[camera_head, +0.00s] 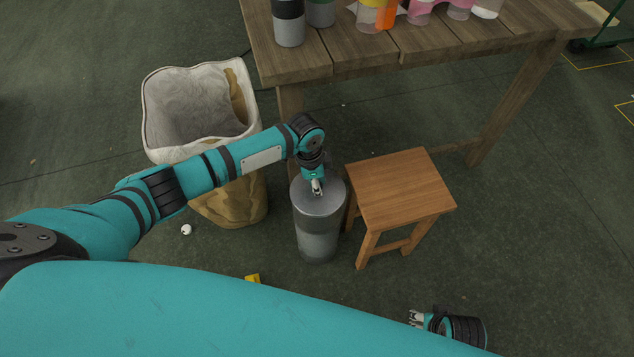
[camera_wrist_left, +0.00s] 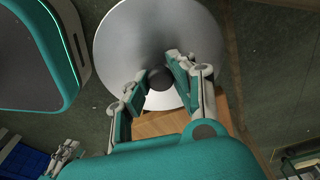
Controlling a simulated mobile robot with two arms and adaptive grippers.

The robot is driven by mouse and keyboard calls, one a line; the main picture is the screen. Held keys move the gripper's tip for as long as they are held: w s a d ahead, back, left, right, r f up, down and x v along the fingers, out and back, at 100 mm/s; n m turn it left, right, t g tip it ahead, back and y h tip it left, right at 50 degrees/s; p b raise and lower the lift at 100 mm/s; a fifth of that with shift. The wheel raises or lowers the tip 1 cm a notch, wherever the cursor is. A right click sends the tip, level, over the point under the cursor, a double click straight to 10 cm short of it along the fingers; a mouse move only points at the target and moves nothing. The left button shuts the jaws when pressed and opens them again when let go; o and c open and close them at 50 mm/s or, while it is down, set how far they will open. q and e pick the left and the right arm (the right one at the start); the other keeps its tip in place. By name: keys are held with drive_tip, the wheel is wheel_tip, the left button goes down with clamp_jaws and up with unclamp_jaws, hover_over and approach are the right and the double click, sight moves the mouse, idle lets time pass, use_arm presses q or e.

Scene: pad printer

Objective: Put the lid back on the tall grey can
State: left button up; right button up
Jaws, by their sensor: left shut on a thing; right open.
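The tall grey can (camera_head: 317,240) stands on the floor just left of the wooden stool. The round grey lid (camera_head: 330,203) is at the can's top and covers its opening; I cannot tell whether it is fully seated. My left gripper (camera_head: 317,190) points down over the lid, shut on its knob. In the left wrist view the lid (camera_wrist_left: 125,45) is a wide metal disc, and the dark knob (camera_wrist_left: 159,78) sits between my left gripper's fingers (camera_wrist_left: 155,80). My right gripper (camera_head: 413,318) is open and empty at the lower right of the head view, away from the can.
The wooden stool (camera_head: 400,187) stands close to the can's right. A fabric-lined bin (camera_head: 190,105) is behind left, under my left arm. The wooden table (camera_head: 420,50) behind holds several cans and cups. A yellow piece (camera_head: 252,279) and a small white ball (camera_head: 186,229) lie on the floor.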

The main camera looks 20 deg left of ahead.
use_arm(q)
drive_tip(key=o, duration=1.5)
drive_tip(key=shift+r, duration=0.15)
